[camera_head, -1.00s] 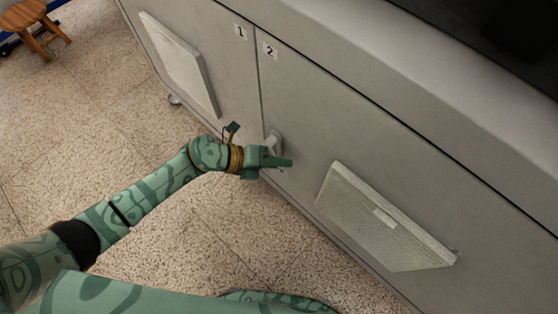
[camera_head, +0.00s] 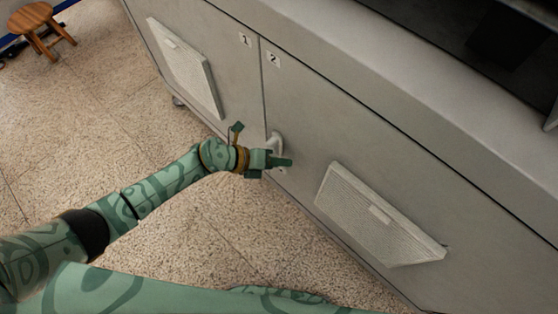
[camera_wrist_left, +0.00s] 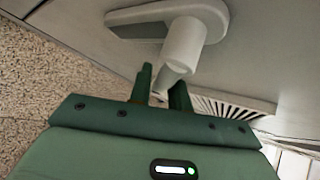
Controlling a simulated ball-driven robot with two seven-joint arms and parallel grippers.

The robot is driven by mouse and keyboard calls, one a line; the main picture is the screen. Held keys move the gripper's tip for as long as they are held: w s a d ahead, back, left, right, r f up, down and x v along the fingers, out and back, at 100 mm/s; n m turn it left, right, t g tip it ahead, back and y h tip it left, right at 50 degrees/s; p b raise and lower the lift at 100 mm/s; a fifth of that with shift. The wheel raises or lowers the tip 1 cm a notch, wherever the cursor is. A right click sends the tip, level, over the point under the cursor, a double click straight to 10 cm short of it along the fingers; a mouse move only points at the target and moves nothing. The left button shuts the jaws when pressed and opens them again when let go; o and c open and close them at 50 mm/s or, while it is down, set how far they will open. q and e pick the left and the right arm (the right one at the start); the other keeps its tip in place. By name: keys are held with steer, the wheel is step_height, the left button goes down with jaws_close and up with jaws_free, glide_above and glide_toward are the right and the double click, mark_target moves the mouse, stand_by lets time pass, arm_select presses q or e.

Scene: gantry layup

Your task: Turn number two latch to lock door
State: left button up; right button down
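The door marked number two (camera_head: 315,125) is a grey cabinet panel that looks shut, flush with the door to its left. Its pale latch (camera_head: 276,140) sits near the left edge of the door, partly hidden by my left gripper (camera_head: 282,162). In the left wrist view the latch (camera_wrist_left: 185,45) has a rounded plate and a stub that sticks out toward me. My left gripper (camera_wrist_left: 163,80) has its fingers apart, with the end of the latch at or between the tips. I cannot tell whether they touch it. My right gripper is not in view.
A vented panel (camera_head: 375,220) sticks out from door two at lower right. Another vented panel (camera_head: 185,65) is on door one (camera_head: 225,65). A wooden stool (camera_head: 38,28) stands far left. The speckled floor (camera_head: 100,130) is clear.

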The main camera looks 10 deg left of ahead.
arm_select(q)
steer(key=shift+o, duration=1.2)
